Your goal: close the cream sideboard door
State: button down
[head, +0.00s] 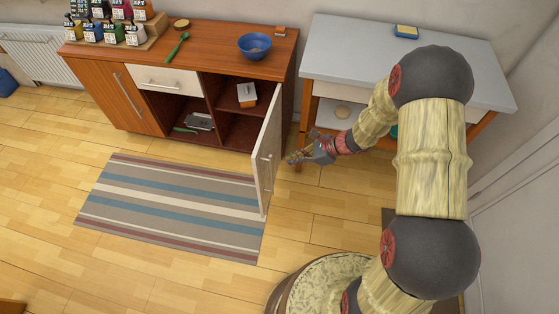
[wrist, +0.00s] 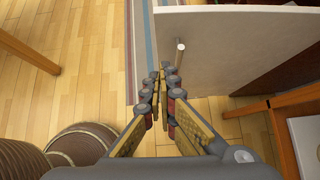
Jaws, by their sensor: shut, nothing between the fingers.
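The cream sideboard door (head: 269,150) stands wide open, jutting out from the right end of the wooden sideboard (head: 215,58) over the floor. In the wrist view the door panel (wrist: 245,50) fills the upper right, with its bar handle (wrist: 179,55) near the left edge. My gripper (head: 291,157) is just right of the door, on the side with the handle. In the wrist view my gripper (wrist: 159,77) is shut and empty, its fingertips close to the handle. I cannot tell whether they touch the door.
A grey-topped table (head: 400,65) stands right of the sideboard; its leg (wrist: 283,140) is close to my gripper. A striped rug (head: 170,208) lies left of the door. A white box (head: 246,95) sits inside the open compartment. The floor in front is clear.

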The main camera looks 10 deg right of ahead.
jog(key=b, duration=0.3)
send_near(257, 167)
notch_tip(257, 167, down, 4)
jog(key=a, duration=0.1)
jog(key=w+a, duration=0.1)
jog(key=a+b, duration=0.1)
jog(key=shift+w+r, duration=0.2)
jog(key=shift+r, duration=0.15)
